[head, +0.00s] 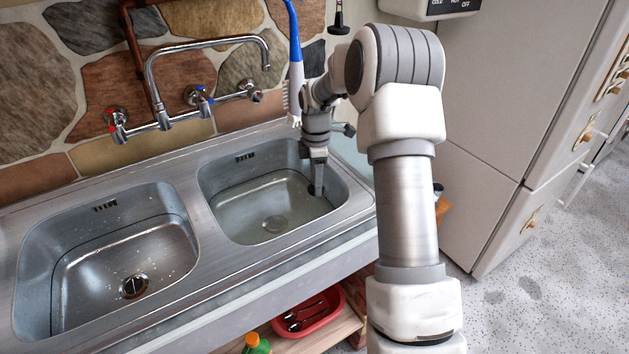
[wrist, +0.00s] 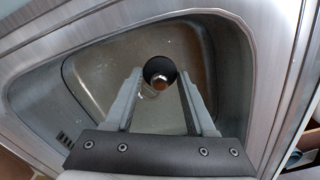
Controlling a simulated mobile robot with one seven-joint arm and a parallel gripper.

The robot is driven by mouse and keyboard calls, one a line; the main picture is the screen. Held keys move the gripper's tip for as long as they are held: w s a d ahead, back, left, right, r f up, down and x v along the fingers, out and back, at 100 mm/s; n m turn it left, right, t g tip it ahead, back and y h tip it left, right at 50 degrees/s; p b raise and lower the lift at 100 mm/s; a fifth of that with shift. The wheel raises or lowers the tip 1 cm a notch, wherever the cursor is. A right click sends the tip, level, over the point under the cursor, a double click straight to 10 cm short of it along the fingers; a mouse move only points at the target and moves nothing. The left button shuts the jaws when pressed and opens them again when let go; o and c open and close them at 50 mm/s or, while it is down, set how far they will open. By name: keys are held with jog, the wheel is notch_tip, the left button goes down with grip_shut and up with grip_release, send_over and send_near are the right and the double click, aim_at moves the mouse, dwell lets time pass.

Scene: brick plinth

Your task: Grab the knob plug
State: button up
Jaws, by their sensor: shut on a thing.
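The knob plug (wrist: 157,66) is a black round disc with a shiny metal knob, in the middle of the wrist view. My gripper (wrist: 160,82) has its two grey fingers on either side of the knob and is shut on it. In the head view my gripper (head: 318,188) points down into the right basin (head: 215,205). The plug shows there only as a small dark patch (head: 311,190) beside the fingertips. I cannot tell whether it touches the basin wall or floor.
The right basin holds shallow water over a drain (head: 274,224). The left basin (head: 95,265) is empty, with an open drain. A faucet (head: 165,85) and a hanging blue-and-white brush (head: 295,55) are behind. A white cabinet (head: 480,130) stands to the right.

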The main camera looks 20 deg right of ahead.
jog(key=shift+r+p, duration=3.35)
jog(key=shift+r, duration=0.25)
